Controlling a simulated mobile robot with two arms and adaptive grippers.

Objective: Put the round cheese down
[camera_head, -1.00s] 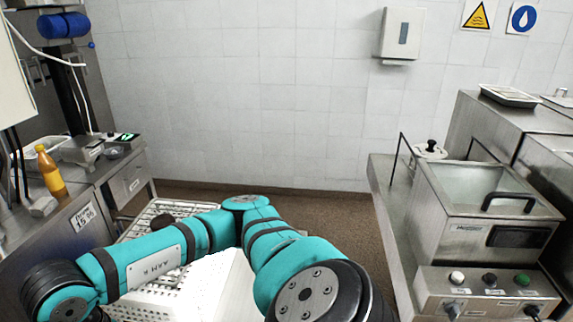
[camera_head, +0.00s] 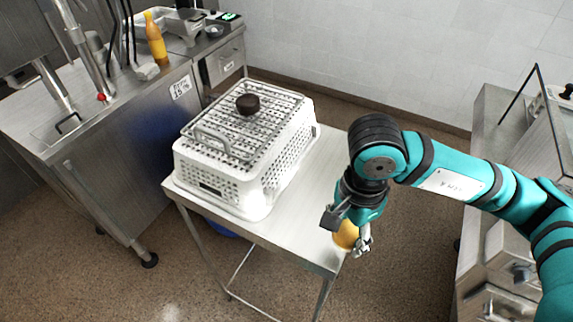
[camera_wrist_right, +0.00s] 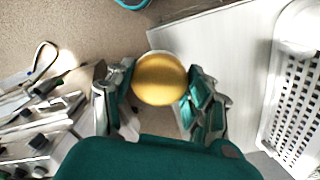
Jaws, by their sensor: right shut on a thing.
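The round cheese (camera_head: 347,235) is a yellow-orange disc or ball. My right gripper (camera_head: 346,236) is shut on it, at the near right corner of the metal table (camera_head: 318,240). In the right wrist view the cheese (camera_wrist_right: 160,79) sits between the two fingers of the gripper (camera_wrist_right: 158,92), with the table's edge (camera_wrist_right: 215,50) behind and to the right. I cannot tell how high the cheese is above the table's level. My left gripper is not in view.
A white perforated basket (camera_head: 250,185) with a wire rack (camera_head: 265,125) on top stands on the table's left part. A dark round object (camera_head: 247,104) rests on the rack. The table's right part is bare. A steel counter (camera_head: 130,130) stands left, machines (camera_head: 510,240) right.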

